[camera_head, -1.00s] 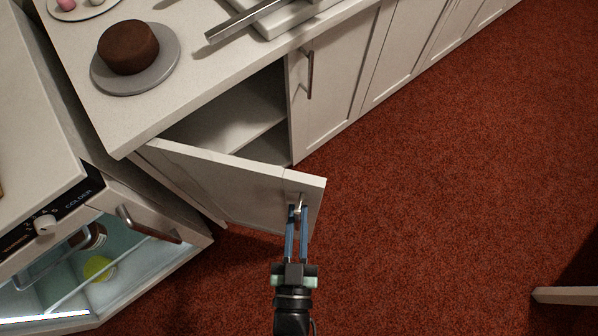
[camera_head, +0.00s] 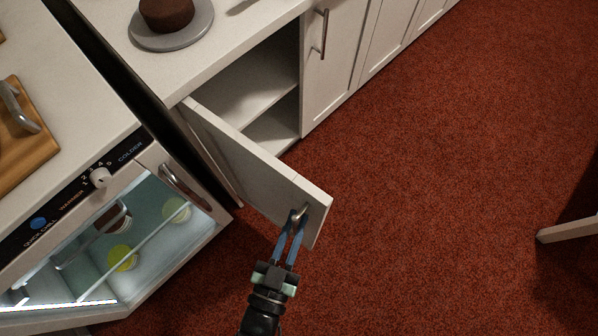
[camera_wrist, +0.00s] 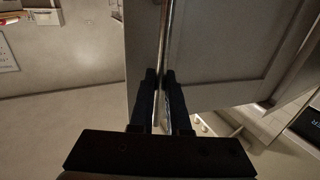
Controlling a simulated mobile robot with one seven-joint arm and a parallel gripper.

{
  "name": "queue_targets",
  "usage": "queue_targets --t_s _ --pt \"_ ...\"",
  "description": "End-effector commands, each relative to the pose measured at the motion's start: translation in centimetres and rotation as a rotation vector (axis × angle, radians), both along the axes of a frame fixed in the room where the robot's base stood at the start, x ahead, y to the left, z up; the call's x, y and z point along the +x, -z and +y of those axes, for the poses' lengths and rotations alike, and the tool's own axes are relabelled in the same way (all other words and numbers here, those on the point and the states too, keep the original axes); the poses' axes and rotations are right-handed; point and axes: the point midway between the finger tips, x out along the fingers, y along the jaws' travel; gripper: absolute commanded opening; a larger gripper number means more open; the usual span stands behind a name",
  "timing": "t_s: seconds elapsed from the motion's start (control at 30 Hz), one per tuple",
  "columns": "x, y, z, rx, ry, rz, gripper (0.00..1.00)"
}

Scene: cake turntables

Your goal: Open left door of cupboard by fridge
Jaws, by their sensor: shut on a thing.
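The left cupboard door (camera_head: 249,166) beside the fridge stands wide open, swung out from the cabinet over the red carpet. Its metal handle (camera_head: 299,215) is near the door's free edge. My gripper (camera_head: 292,222) is shut on this handle. In the wrist view the handle bar (camera_wrist: 163,60) runs upright between my two dark fingers (camera_wrist: 161,95), in front of the door panel (camera_wrist: 212,50). The cupboard interior (camera_head: 247,92) shows a shelf and looks empty. The right cupboard door (camera_head: 343,60) is closed.
The fridge (camera_head: 115,245), with a lit interior and a handle (camera_head: 185,188), stands just left of the cupboard. A cake (camera_head: 166,14) on a grey turntable (camera_head: 172,38) is on the counter. A pale leg-like piece (camera_head: 568,229) is at right. The carpet between is clear.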

Motion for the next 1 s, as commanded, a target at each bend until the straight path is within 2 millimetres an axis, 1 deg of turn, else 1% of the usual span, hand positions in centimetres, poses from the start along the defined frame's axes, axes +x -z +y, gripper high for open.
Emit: queue_targets --t_s 0.1,0.5,0.53,0.67,0.7,1.0 --pt "0.06 -0.03 0.38 0.000 -0.010 0.000 0.00" --pt "0.09 -0.04 0.51 0.000 -0.013 0.000 0.00" --pt "0.09 -0.04 0.52 0.001 -0.013 0.000 0.18" --pt "0.07 -0.03 0.45 0.000 -0.012 0.000 0.41" --pt "0.07 -0.03 0.42 0.000 -0.011 0.000 0.45" --pt "-0.11 0.00 0.37 0.000 -0.009 0.000 0.45"
